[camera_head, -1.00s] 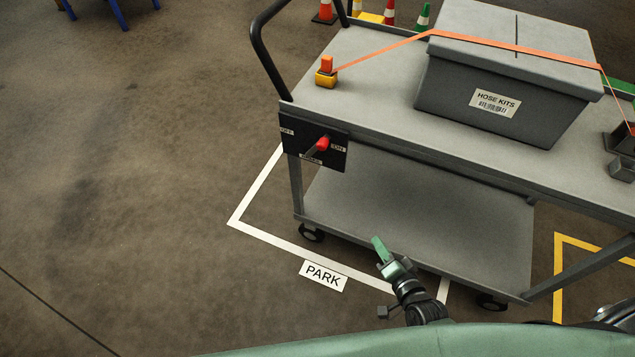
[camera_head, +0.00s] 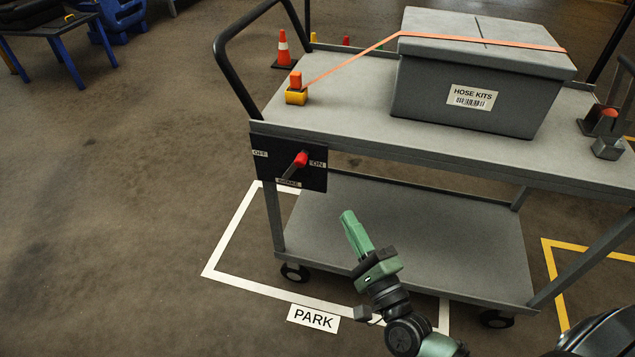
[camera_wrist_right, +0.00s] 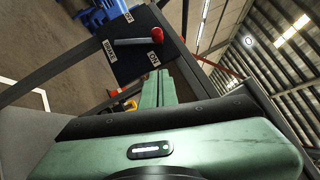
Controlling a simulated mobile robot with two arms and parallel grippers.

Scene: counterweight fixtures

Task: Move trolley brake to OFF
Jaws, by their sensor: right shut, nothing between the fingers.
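The trolley brake lever (camera_head: 298,163) has a red knob and sits on a black panel (camera_head: 262,172) at the trolley's left end. The panel has OFF at left, ON at right and a label below. The knob is on the ON side. In the wrist view the lever (camera_wrist_right: 140,40) and panel (camera_wrist_right: 124,62) show beyond my fingers. My right gripper (camera_head: 348,216) is shut and empty, below and right of the lever, in front of the lower shelf and apart from the panel. It also shows in the wrist view (camera_wrist_right: 158,74). My left gripper is not in view.
The grey trolley (camera_head: 350,108) carries a HOSE KITS box (camera_head: 480,80) under an orange strap. A black handle (camera_head: 232,60) rises at its left end. A PARK label (camera_head: 313,318) lies on the floor.

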